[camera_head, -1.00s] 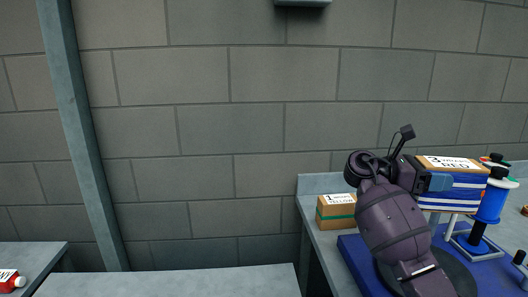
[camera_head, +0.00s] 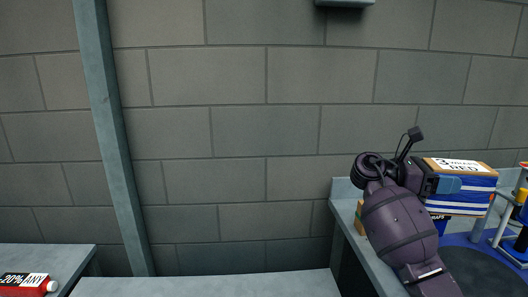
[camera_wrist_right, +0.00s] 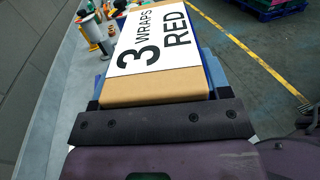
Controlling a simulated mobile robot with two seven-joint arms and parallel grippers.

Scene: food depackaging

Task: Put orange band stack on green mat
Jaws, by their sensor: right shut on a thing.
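My right gripper (camera_head: 446,184) is shut on a cardboard-coloured box stack (camera_head: 463,181) with a white label reading "3 WRAPS RED". Its side shows blue and white bands; I see no orange band on it. It is held raised above the right-hand worktop. In the right wrist view the stack (camera_wrist_right: 155,85) lies between the fingers, label facing the camera. I see no green mat in these views. My left gripper is out of view.
A blue base with a dark disc (camera_head: 478,275) and blue-and-white fixtures stands on the right worktop (camera_head: 346,214). A small box (camera_head: 360,217) is mostly hidden behind my arm. A red bottle (camera_head: 25,284) lies at lower left. The lower-middle grey tabletop (camera_head: 210,284) looks clear.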

